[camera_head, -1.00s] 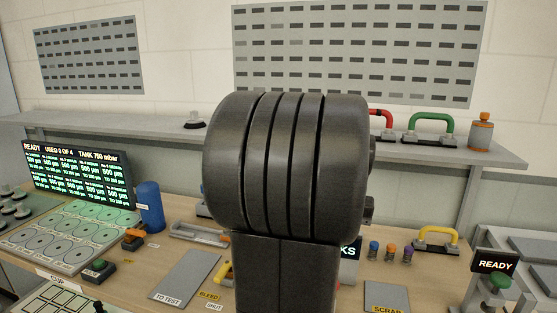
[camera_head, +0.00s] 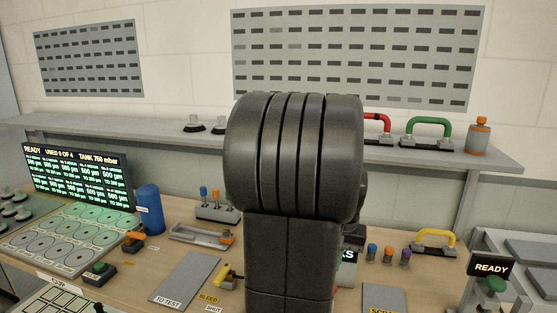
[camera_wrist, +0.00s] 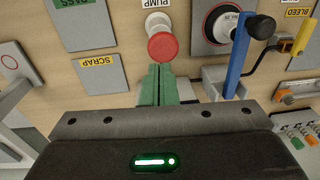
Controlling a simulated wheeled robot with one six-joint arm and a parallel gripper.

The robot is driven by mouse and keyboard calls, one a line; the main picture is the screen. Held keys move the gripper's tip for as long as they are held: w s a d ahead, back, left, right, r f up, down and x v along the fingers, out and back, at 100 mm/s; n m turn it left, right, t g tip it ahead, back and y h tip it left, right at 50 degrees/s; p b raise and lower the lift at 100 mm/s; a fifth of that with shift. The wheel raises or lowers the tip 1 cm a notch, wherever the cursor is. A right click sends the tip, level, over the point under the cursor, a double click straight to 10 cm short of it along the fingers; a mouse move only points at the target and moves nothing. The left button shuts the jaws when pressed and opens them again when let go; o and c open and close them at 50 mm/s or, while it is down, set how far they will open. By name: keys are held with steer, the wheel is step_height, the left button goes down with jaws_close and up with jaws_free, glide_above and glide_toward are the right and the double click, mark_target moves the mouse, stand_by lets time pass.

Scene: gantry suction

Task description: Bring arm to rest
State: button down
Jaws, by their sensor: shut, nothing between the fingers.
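My arm (camera_head: 292,170) fills the middle of the head view as a thick dark ribbed joint above a dark link, and hides the bench behind it. My gripper is hidden in the head view. In the wrist view my gripper (camera_wrist: 161,75) shows two green fingers pressed together with nothing between them. The fingertips lie just below the red pump button (camera_wrist: 162,46) in the picture; I cannot tell whether they touch it.
The bench carries a readout screen (camera_head: 77,176), a blue cylinder (camera_head: 149,209), a grey test pad (camera_head: 186,277) and a yellow handle (camera_head: 436,238). The shelf holds a green handle (camera_head: 428,126). A blue bar (camera_wrist: 237,58) stands right of my fingers.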

steer(key=shift+f+b, duration=0.7)
steer(key=shift+b, duration=0.05)
step_height(320, 180, up, 10)
steer(key=f+b, duration=0.1)
steer(key=f, duration=0.4)
steer(key=f+b, duration=0.2)
steer(key=f, duration=0.3)
steer(key=shift+a+f+b, duration=0.2)
steer(key=shift+f+b, duration=0.1)
steer(key=shift+f, duration=0.05)
steer(key=shift+f+b, duration=0.35)
steer(key=shift+b, duration=0.15)
step_height(320, 180, up, 11)
steer(key=shift+s+p, duration=0.25)
steer(key=shift+p, duration=0.15)
